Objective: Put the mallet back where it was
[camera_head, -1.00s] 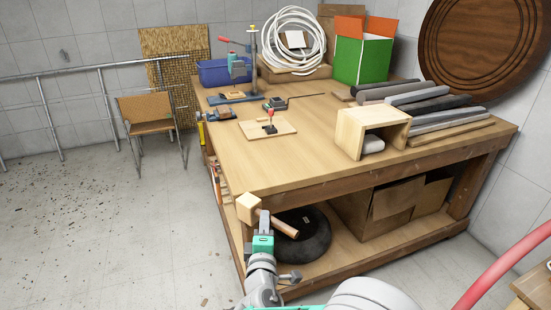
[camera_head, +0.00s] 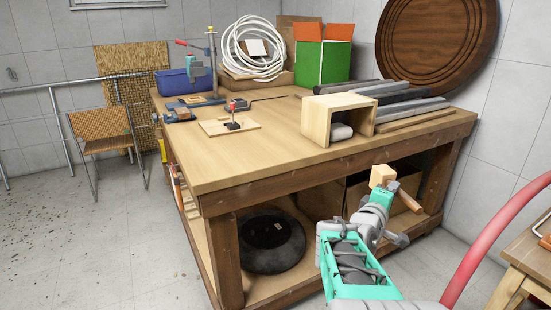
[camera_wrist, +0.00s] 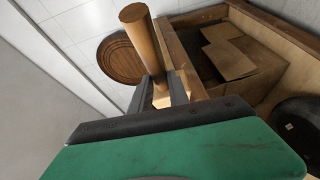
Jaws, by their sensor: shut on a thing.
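The wooden mallet has a pale block head (camera_head: 383,176) and a brown handle (camera_head: 408,201). My gripper (camera_head: 391,186) is shut on the mallet and holds it in the air in front of the workbench's right part, below the height of its top. In the wrist view the mallet's handle (camera_wrist: 142,40) rises between the two dark fingers (camera_wrist: 163,92). Part of the pale head shows behind the fingers. The workbench (camera_head: 260,160) has a bare wooden top at its front and middle.
On the bench stand an open wooden box (camera_head: 318,122), grey tubes (camera_head: 400,95), a clamp board (camera_head: 230,127), a blue bin (camera_head: 175,84) and a coiled white hose (camera_head: 235,45). A black round object (camera_head: 270,240) lies on the lower shelf. A small wooden table (camera_head: 515,270) and red hose (camera_head: 485,245) are right.

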